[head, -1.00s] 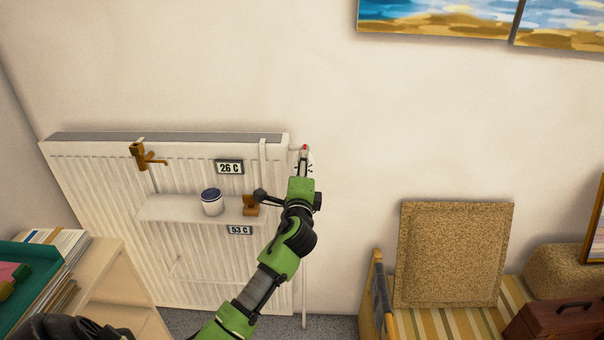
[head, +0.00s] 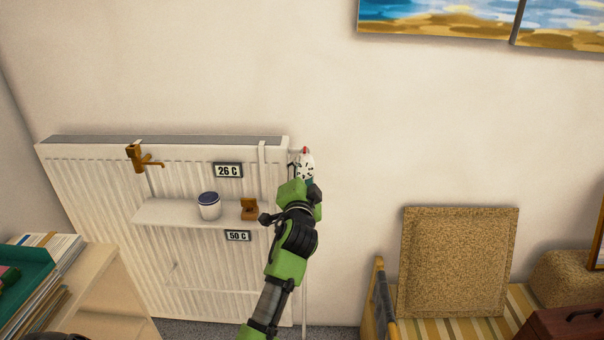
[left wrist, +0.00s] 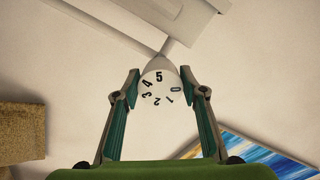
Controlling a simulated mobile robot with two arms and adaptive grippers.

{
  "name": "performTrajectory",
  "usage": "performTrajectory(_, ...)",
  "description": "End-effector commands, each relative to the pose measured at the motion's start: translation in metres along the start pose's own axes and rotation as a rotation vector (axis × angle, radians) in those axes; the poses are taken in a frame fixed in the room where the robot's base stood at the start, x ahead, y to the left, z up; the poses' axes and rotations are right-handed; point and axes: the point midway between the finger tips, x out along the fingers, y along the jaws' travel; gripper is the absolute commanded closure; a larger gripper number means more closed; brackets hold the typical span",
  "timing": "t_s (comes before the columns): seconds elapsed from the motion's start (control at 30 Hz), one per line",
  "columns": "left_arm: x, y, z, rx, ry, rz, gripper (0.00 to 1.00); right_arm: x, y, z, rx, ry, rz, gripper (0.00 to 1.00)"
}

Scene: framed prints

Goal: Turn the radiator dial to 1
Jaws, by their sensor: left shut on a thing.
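The radiator dial (head: 307,166) is a white knob with dark marks at the radiator's upper right corner, with a small red mark above it. In the left wrist view the dial (left wrist: 158,88) shows the numbers 0 to 5, with 5 at the top, 0 at the right and 1 at the lower right. My left gripper (left wrist: 164,88) has one finger on each side of the dial and is shut on it. In the head view my left gripper (head: 303,178) reaches up to the dial from below. The red mark cannot be made out in the wrist view. My right gripper is not in view.
The white radiator (head: 90,180) carries a shelf (head: 165,212) with a white pot (head: 209,205) and a small brown box (head: 249,209). Its displays read 26 C (head: 228,170) and 50 C (head: 238,236). A striped bench with a cushion (head: 457,262) stands at right.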

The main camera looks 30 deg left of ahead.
Motion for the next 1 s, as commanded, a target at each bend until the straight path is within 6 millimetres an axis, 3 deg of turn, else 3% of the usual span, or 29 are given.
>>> performTrajectory(0.57, -0.0001, 0.0011, 0.0005, -0.029, -0.001, 0.002, 0.83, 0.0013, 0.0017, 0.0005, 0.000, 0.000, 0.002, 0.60)
performTrajectory(0.6, -0.0001, 0.0011, 0.0005, -0.029, -0.001, 0.002, 0.51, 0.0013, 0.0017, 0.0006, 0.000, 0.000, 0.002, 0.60)
performTrajectory(0.63, -0.0001, 0.0011, 0.0005, -0.029, -0.001, 0.002, 0.44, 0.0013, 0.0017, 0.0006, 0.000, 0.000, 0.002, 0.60)
performTrajectory(1.0, -0.0018, 0.0008, 0.0002, -0.029, 0.000, 0.001, 0.44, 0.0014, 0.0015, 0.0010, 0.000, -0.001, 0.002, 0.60)
